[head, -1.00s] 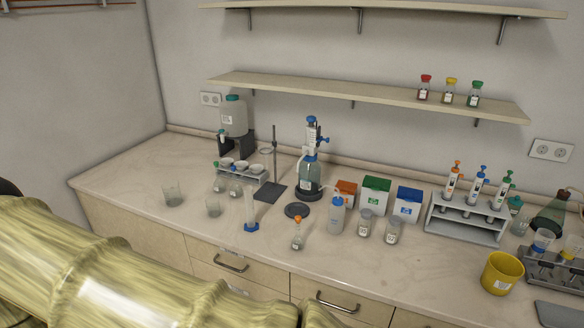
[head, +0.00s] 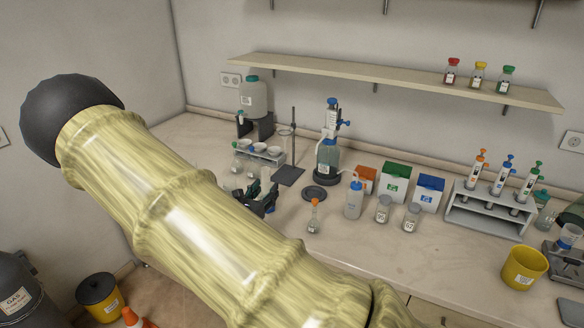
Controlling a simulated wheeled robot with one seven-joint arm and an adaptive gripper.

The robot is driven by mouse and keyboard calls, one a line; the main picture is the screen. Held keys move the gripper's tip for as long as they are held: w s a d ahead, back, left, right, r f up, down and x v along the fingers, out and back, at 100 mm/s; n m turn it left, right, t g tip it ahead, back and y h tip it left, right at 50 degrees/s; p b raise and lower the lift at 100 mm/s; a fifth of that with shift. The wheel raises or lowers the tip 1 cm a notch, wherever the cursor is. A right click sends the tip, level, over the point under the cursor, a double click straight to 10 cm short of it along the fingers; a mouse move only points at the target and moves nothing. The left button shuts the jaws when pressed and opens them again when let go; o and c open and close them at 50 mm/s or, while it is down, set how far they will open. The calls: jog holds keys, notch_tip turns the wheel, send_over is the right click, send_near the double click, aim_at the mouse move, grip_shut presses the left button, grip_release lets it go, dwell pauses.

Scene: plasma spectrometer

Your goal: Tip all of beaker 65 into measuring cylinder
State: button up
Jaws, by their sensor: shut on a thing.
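My gripper (head: 258,197) is dark and small at the left part of the bench, partly behind my arm. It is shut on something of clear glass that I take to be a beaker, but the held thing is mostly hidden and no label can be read. The clear measuring cylinder with a blue foot stood at this spot. It is now largely hidden by the gripper, so I cannot tell whether the two touch. I cannot see any liquid or tilt.
A ring stand (head: 291,150) and a dispenser bottle (head: 328,155) stand behind. An orange-topped flask (head: 314,217) and a wash bottle (head: 353,198) stand close to the right. A yellow container (head: 523,267) is at the far right. The front bench middle is clear.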

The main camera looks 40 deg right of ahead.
jog(key=s+d+r+m+g, duration=0.1)
jog(key=d+r, duration=0.6)
jog(key=d, duration=0.3)
jog(key=w+a+f+n+g+p, duration=0.2)
jog(key=w+n+p, duration=0.5)
jog(key=n, duration=0.3)
jog(key=shift+f+n, duration=0.3)
jog(key=shift+a+n, duration=0.1)
jog(key=shift+n, duration=0.2)
dwell(0.6)
jog(key=shift+w+r+n+p, duration=0.1)
jog(key=shift+r+n+p, duration=0.15)
jog(key=shift+p, duration=0.35)
jog(key=shift+w+a+r+n+g+p, duration=0.15)
jog(key=shift+w+n+g+p, duration=0.1)
jog(key=shift+n+p, duration=0.65)
jog(key=shift+w+r+n+g+p, duration=0.1)
jog(key=shift+w+n+g+p, duration=0.3)
jog(key=shift+n, duration=0.75)
dwell(2.2)
